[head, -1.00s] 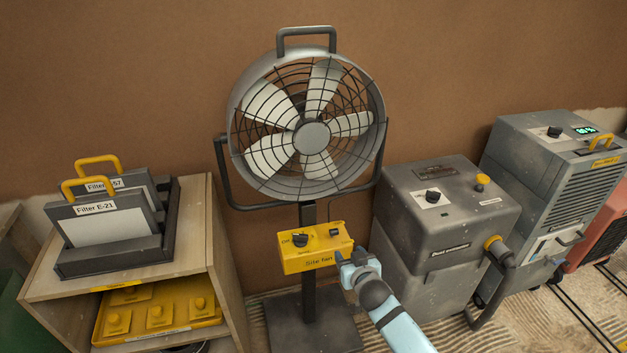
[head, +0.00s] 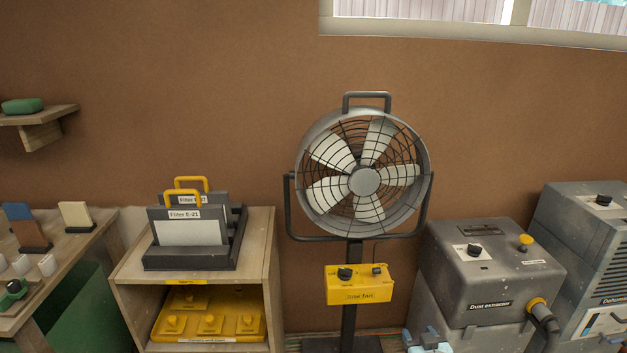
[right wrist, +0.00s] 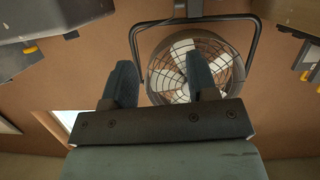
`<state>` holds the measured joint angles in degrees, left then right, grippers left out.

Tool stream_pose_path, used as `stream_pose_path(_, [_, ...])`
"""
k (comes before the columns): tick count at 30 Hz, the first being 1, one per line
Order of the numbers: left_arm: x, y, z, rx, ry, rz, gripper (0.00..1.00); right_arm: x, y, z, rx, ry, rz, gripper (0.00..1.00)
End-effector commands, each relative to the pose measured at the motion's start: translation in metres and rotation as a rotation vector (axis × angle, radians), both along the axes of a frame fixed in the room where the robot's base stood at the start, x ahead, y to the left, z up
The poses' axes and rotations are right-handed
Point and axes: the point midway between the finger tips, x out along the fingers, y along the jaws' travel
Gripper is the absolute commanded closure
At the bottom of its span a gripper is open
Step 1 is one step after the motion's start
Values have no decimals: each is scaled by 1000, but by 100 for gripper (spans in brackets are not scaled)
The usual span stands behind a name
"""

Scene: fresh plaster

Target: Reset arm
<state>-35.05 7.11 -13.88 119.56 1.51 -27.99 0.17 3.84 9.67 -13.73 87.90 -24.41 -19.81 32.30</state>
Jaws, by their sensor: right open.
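My right gripper (head: 424,338) shows at the bottom edge of the head view, below and right of the yellow control box. In the right wrist view its two dark fingers (right wrist: 160,82) stand apart with nothing between them. The grey site fan (head: 363,181) stands on its post against the brown wall. The fan also shows upside down behind the fingers in the right wrist view (right wrist: 186,68). The yellow site fan box (head: 360,285) has two dark knobs, and the gripper is apart from it. My left gripper is not in view.
A dust extractor (head: 490,276) and a dehumidifier (head: 590,250) stand at the right. A wooden shelf unit (head: 265,250) with filters (head: 187,231) and a yellow tray (head: 208,327) stands left. A workbench (head: 65,262) is at far left.

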Motion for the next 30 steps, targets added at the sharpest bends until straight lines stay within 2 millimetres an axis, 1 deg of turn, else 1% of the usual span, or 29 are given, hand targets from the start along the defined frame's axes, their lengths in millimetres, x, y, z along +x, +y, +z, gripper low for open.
stream_pose_path(1, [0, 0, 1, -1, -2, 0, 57, 0, -20, 0, -39, -1, -2, 47])
stream_pose_path(5, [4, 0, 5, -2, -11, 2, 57, 0, -66, 2, -126, -1, -8, 47])
stream_pose_path(6, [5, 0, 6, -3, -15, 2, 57, 0, -80, 3, -154, -1, -11, 47])
stream_pose_path(10, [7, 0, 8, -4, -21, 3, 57, 0, -126, 10, -243, -1, -17, 47])
stream_pose_path(12, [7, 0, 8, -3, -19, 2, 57, -1, -150, 15, -290, 0, -20, 47])
stream_pose_path(14, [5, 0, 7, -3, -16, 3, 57, -1, -170, 20, -330, 0, -23, 47])
stream_pose_path(15, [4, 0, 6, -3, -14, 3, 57, -2, -184, 25, -358, -1, -26, 47])
stream_pose_path(19, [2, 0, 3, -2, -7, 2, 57, -3, -226, 40, -444, 0, -32, 47])
stream_pose_path(21, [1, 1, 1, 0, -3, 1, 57, -27, -205, 20, -430, 33, 3, 47])
stream_pose_path(23, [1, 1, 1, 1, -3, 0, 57, -46, -195, 11, -430, 57, 28, 47])
stream_pose_path(26, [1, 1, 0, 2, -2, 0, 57, -79, -176, -5, -426, 98, 72, 47])
stream_pose_path(29, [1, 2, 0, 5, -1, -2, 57, -118, -154, -20, -421, 146, 125, 47])
stream_pose_path(30, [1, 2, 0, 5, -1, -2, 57, -134, -145, -25, -417, 166, 149, 47])
